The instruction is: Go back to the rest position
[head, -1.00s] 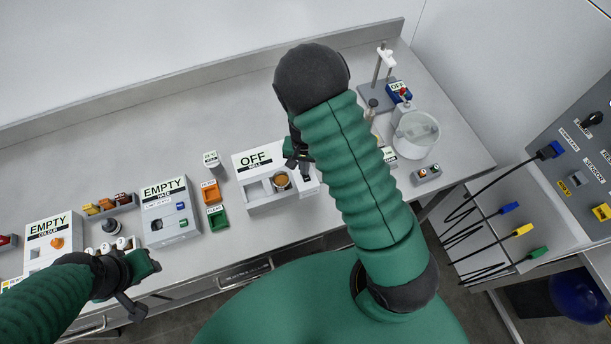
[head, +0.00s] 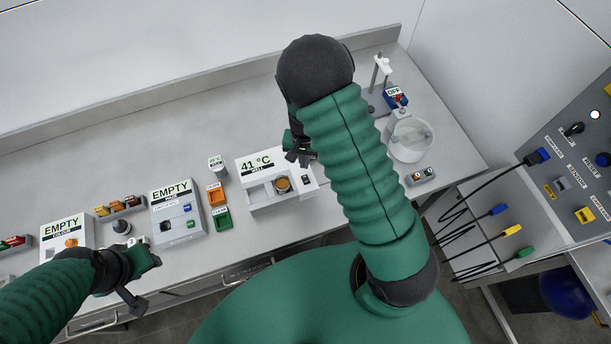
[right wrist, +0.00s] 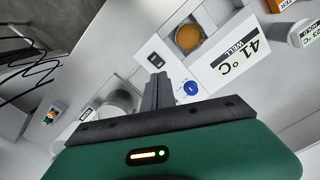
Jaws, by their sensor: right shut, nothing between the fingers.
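My right gripper (head: 299,156) is above the back right edge of a white well unit (head: 262,203), partly hidden by my right arm. In the right wrist view its fingers (right wrist: 158,92) are together with nothing between them, near a blue round button and the unit's black switch (right wrist: 156,60). The unit's display (head: 256,164) reads 41 °C, and a round orange-brown cup (head: 283,184) sits in its opening. My left gripper (head: 142,275) hangs over the front edge of the bench at left; its finger gap is not clear.
Two white units marked EMPTY (head: 172,193) (head: 64,229), an orange tray (head: 216,194) and a green tray (head: 222,218) stand left of the well unit. A glass vessel (head: 410,141) and stand are at right. A panel with cables (head: 545,155) stands at far right. The back of the bench is clear.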

